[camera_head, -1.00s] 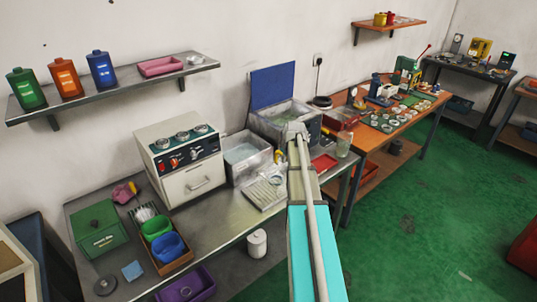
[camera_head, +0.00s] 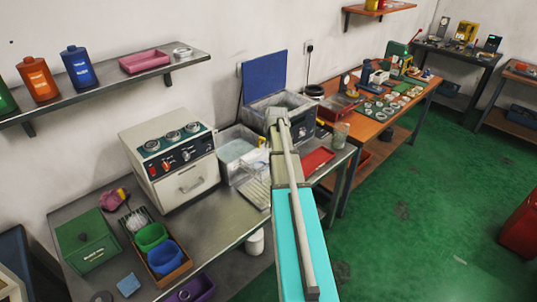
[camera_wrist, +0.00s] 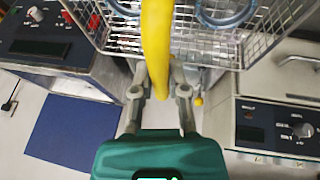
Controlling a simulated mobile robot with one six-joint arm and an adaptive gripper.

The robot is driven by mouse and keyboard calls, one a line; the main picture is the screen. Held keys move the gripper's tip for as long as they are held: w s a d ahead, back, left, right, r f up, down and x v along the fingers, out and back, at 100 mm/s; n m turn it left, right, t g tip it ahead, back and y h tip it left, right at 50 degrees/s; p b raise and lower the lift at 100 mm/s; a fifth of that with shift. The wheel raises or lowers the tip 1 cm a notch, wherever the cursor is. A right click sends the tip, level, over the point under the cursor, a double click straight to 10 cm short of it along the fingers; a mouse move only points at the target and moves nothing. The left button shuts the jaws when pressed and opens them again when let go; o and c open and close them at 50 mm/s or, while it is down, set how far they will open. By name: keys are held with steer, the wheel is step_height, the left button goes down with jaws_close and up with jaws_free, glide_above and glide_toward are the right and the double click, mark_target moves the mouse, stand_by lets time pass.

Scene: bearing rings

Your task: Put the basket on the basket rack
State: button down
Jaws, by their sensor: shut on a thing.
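My gripper (camera_wrist: 160,90) is shut on the yellow handle (camera_wrist: 157,45) of a wire-mesh basket. The basket (camera_wrist: 215,52) hangs by this handle in the wrist view, with blue-grey rings (camera_wrist: 226,14) inside; its far part is cut off by the frame edge. In the head view my gripper (camera_head: 277,118) is beside the open cleaner, and my arm hides much of the space below it. A pale ribbed rack (camera_head: 256,193), probably the basket rack, lies on the steel table in front of the clear tank, partly behind my arm.
The cleaner (camera_head: 300,101) has its blue lid (camera_head: 265,84) raised. A clear tank (camera_head: 238,150) stands between it and the white oven (camera_head: 185,185). A red tray (camera_head: 317,160) and a glass jar (camera_head: 340,135) are right of my arm.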

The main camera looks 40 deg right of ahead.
mark_target(269, 164)
steer(key=shift+s+f, duration=0.1)
stand_by(0.4)
step_height(269, 164, down, 6)
steer(key=b, duration=0.6)
steer(key=shift+a+f+b, duration=0.15)
steer(key=shift+f+b, duration=0.05)
steer(key=shift+b, duration=0.15)
steer(key=shift+f, duration=0.1)
steer(key=shift+f+b, duration=2.8)
steer(key=shift+b, duration=0.1)
steer(key=shift+f, duration=0.2)
steer(key=c, duration=0.6)
jaws_free()
